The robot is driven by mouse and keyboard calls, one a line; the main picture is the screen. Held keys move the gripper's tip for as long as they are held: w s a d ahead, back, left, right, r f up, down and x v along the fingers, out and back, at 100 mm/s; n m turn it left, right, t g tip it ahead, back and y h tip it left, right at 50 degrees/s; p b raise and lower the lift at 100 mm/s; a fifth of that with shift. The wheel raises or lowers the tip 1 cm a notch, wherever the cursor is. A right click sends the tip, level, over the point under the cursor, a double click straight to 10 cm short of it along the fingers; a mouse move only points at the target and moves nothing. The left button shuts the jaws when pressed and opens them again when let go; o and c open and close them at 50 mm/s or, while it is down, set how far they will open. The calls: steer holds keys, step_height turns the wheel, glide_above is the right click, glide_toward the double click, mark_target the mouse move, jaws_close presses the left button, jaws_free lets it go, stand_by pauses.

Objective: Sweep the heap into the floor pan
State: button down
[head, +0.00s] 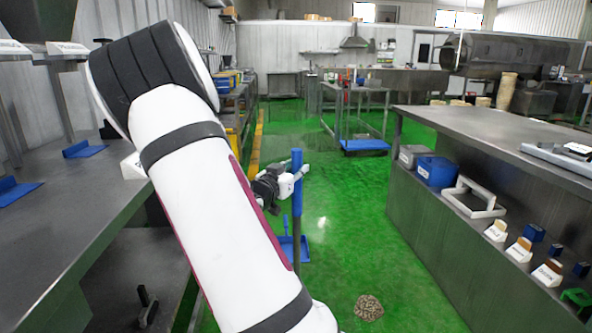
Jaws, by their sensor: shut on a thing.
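The heap (369,308) is a small brown, grainy pile on the green floor at the bottom centre. My gripper (297,183) is shut on an upright pole with a blue grip (297,158) and a grey lower shaft. The pole looks like a broom handle, and its lower end is not clear. The blue floor pan (287,246) lies on the floor behind the shaft, partly hidden by my arm, with a thin blue handle rising from it. The pan is farther off than the heap and to its left.
A steel bench (70,215) runs along the left. A steel counter (480,135) on the right has a shelf with a blue bin (437,172) and several labelled blocks. A trolley (365,144) stands farther back. Green floor is clear between them.

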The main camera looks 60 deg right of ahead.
steer(key=shift+f+b, duration=0.55)
steer(key=shift+f, duration=0.2)
stand_by(0.3)
